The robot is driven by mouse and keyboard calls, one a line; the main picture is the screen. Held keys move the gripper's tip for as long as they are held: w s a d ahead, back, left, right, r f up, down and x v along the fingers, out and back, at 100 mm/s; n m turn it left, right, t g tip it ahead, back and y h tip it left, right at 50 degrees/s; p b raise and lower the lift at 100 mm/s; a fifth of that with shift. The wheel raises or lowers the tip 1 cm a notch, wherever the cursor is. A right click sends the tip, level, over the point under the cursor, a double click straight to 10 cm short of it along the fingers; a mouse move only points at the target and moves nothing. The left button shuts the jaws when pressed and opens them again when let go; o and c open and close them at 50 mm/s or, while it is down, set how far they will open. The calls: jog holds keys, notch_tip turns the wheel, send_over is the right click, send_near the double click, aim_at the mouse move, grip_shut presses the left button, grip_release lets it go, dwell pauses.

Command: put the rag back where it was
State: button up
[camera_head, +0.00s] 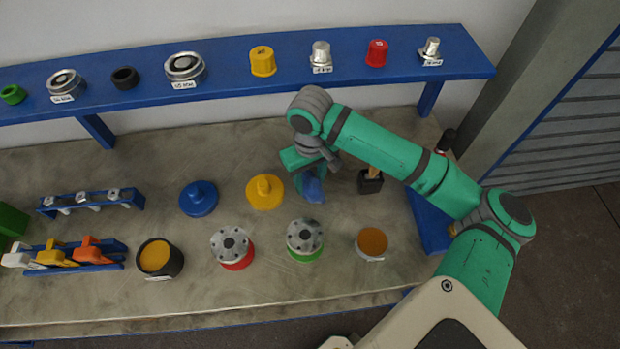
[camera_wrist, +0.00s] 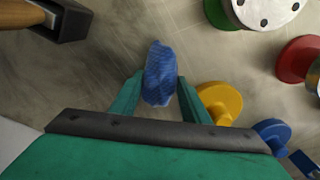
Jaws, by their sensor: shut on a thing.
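The rag (camera_wrist: 159,75) is a crumpled blue cloth between the two green fingers of my gripper (camera_wrist: 158,92) in the wrist view. My gripper is shut on it. In the head view the rag (camera_head: 312,188) hangs below my gripper (camera_head: 310,170), over the middle of the workbench (camera_head: 330,140). It is just right of the yellow knobbed lid (camera_head: 265,192). I cannot tell for sure whether the rag touches the bench top.
A dark holder with a wooden handle (camera_head: 370,181) stands to the right. Two flanged vessels, red (camera_head: 233,248) and green (camera_head: 304,240), and an orange-topped container (camera_head: 371,243) stand in front. A blue lid (camera_head: 198,198) is left. A blue shelf (camera_head: 220,77) runs behind.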

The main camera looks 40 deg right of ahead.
aim_at(309, 182)
jog(key=o, duration=1)
jog(key=shift+r, duration=0.1)
notch_tip(309, 182, up, 12)
jog(key=shift+f, duration=0.1)
